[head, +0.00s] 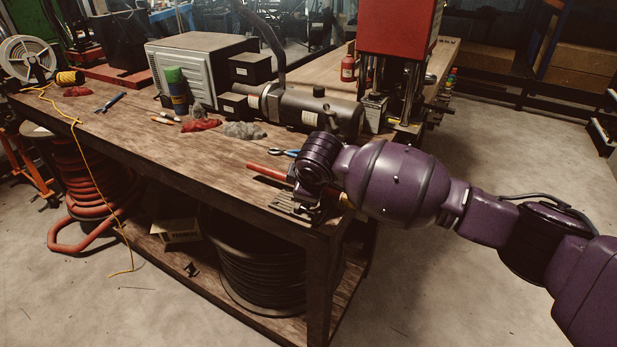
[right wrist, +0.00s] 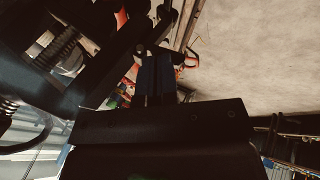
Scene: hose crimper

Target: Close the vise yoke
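The vise (head: 293,208) sits at the front right corner of the wooden bench, mostly hidden behind my right gripper and wrist. A red rod or hose (head: 264,172) runs out to its left. My right gripper (head: 298,195) points down at the vise from above, its fingers largely hidden in the head view. In the right wrist view the gripper fingers (right wrist: 157,78) are dark and close together, beside dark metal parts and a threaded screw (right wrist: 62,50). I cannot make out the yoke's position or whether the fingers touch it. My left gripper is not in view.
Behind the vise stand a dark cylindrical machine (head: 318,112) and a red press (head: 398,28). Blue-handled pliers (head: 285,153) and grey rags (head: 243,130) lie on the bench (head: 150,145). A black hose reel (head: 262,270) sits below. The floor to the right is clear.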

